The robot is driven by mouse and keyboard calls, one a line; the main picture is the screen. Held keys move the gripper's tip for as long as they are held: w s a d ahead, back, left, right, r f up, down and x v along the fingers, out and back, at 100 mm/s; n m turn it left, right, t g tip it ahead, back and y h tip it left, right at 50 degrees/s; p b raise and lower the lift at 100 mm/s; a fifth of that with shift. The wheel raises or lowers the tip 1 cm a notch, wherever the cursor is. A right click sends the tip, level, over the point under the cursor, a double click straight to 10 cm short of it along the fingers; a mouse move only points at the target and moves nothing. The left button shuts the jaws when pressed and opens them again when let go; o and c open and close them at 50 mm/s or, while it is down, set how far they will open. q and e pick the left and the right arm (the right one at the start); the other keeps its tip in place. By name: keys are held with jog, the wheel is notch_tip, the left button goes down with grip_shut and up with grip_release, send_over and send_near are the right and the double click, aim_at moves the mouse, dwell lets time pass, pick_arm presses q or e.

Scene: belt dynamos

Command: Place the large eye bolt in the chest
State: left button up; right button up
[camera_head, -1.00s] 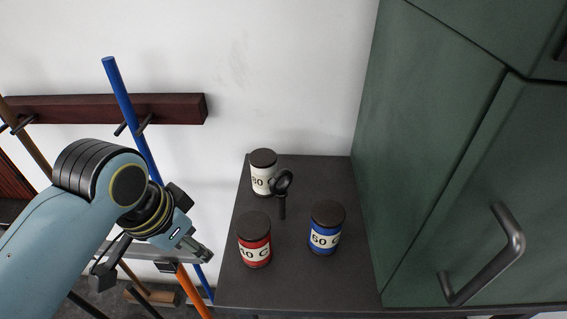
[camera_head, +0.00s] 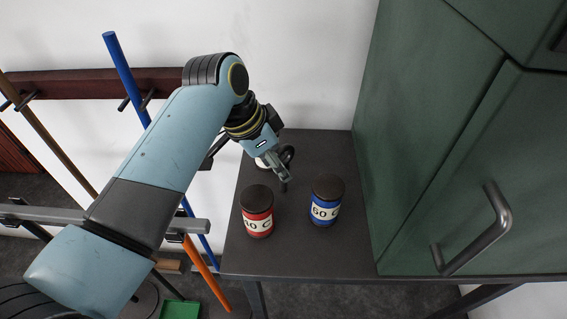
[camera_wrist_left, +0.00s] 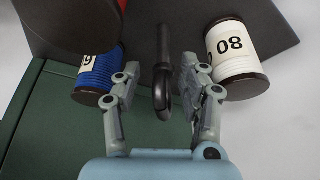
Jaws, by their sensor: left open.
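The large eye bolt (camera_head: 292,154) stands upright on the dark table, ring up, partly hidden behind my left gripper (camera_head: 283,176) in the head view. In the left wrist view the eye bolt (camera_wrist_left: 162,90) lies between the two fingers of my left gripper (camera_wrist_left: 160,72). The fingers are open, one on each side, with gaps visible. No chest can be made out for certain. My right gripper is not in view.
A green cabinet (camera_head: 425,130) with a handle (camera_head: 490,235) borders the table on the right.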

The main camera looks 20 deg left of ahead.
aim_at(283, 190)
pick_arm(q)
jog(key=x, duration=0.4)
jog(key=shift+w+a+f, duration=0.1)
jog(key=shift+w+f, duration=0.05)
jog(key=shift+w, duration=0.05)
grip_shut()
